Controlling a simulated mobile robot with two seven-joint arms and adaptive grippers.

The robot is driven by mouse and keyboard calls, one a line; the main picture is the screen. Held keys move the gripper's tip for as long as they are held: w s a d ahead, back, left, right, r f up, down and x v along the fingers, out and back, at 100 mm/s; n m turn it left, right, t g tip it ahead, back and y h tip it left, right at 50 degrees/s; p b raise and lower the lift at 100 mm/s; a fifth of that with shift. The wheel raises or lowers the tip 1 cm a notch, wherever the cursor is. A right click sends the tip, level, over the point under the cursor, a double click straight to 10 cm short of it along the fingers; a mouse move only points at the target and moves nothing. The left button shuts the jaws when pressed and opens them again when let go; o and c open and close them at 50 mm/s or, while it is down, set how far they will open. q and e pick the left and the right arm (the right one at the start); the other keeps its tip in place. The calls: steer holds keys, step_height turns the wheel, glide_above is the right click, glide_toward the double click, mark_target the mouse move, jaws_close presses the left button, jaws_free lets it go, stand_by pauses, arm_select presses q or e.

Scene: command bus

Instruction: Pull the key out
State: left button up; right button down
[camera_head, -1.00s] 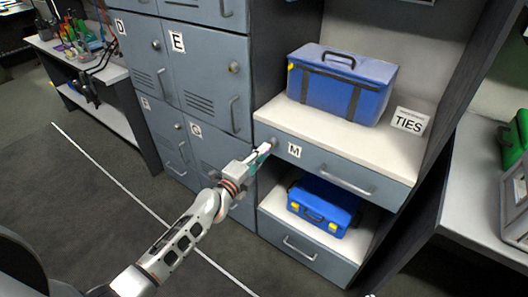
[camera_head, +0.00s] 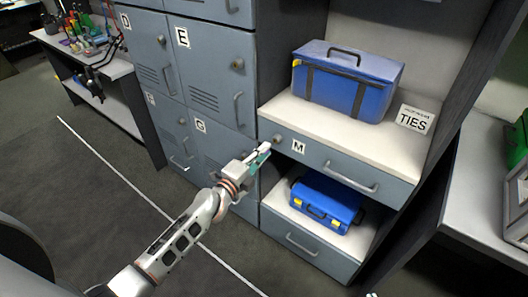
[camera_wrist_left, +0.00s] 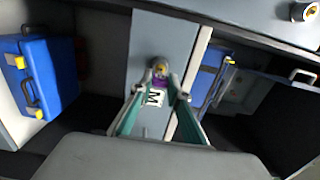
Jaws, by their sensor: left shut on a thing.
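My left gripper (camera_head: 267,148) is just in front of the drawer marked M (camera_head: 325,162), near the round lock (camera_head: 277,138) at its left end. In the left wrist view its two green-sided fingers (camera_wrist_left: 164,86) close in around a small purple piece (camera_wrist_left: 161,77), apparently the key's head. Behind it shows a round grey and yellow part (camera_wrist_left: 160,66), likely the lock. The key's shaft is hidden, so I cannot tell whether it is still inside the lock.
A large blue case (camera_head: 346,82) and a TIES sign (camera_head: 414,118) stand on top of the drawer unit. A smaller blue case (camera_head: 326,199) sits on the shelf below. Grey lockers (camera_head: 206,85) stand to the left, with open floor in front.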

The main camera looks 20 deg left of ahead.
arm_select(q)
steer(key=shift+p+v, duration=0.4)
steer(key=shift+v, duration=2.5)
